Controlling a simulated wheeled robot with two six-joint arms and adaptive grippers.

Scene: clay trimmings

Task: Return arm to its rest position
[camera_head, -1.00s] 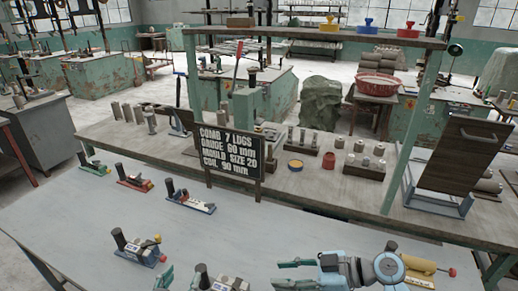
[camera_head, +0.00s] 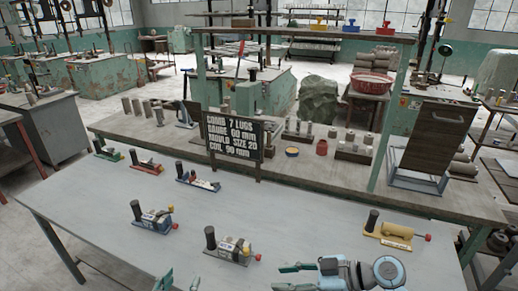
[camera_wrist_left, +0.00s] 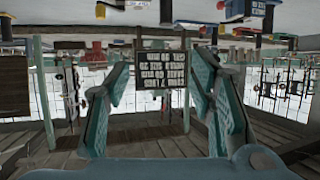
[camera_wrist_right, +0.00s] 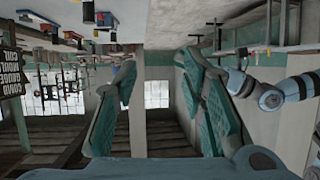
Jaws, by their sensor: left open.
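My left gripper (camera_head: 180,281) shows only as two teal fingertips at the bottom edge of the head view. In the left wrist view my left gripper (camera_wrist_left: 160,78) is open and empty, fingers wide apart. The right gripper (camera_head: 283,278) points left at the bottom of the head view, with its blue and grey wrist beside it. In the right wrist view the right gripper (camera_wrist_right: 157,72) is open and empty, and a blue arm link of mine shows at the right. Both grippers are apart from the objects on the table.
A grey table (camera_head: 300,215) lies in front. It carries several small fixtures, among them a yellow one (camera_head: 397,232), a blue one (camera_head: 198,180) and a red one (camera_head: 147,168). A black sign (camera_head: 233,135) stands at the wooden bench's front.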

